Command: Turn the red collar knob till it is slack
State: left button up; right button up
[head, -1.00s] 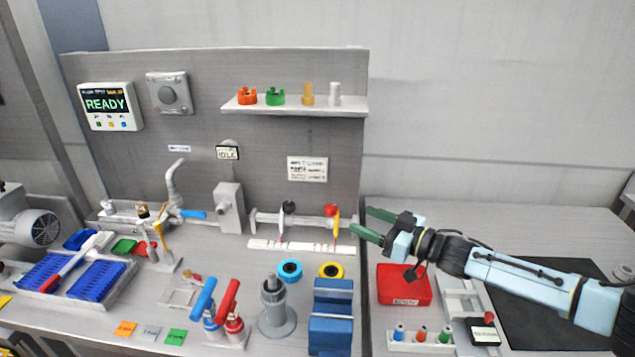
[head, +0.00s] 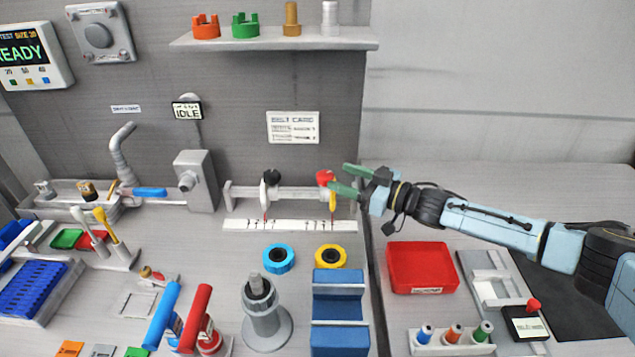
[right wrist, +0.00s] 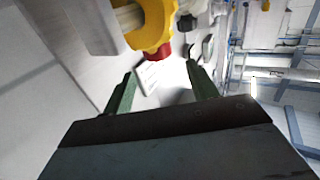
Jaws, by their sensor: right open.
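The red collar knob (head: 325,177) sits on top of a yellow collar (head: 332,198) at the right end of a pale horizontal rod (head: 299,193). A black knob (head: 271,177) sits on a second collar further left on the rod. My right gripper (head: 342,178) is open, its green fingers just right of the red knob and pointing left at it. In the right wrist view the red knob (right wrist: 165,52) shows under the yellow collar (right wrist: 152,24), just beyond the gap between the open fingertips (right wrist: 160,72). Nothing is between the fingers. My left gripper is out of view.
A white scale strip (head: 290,225) lies below the rod. A blue ring (head: 278,258), a yellow ring (head: 331,257) and a blue block (head: 339,310) stand in front. A red tray (head: 420,268) lies below my right arm. A shelf (head: 270,41) hangs above.

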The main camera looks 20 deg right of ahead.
aim_at(318, 172)
jog(key=shift+f, duration=0.45)
jog(key=b+x, duration=0.1)
jog(key=x, duration=0.6)
jog(key=shift+w+a, duration=0.2)
jog(key=c, duration=1)
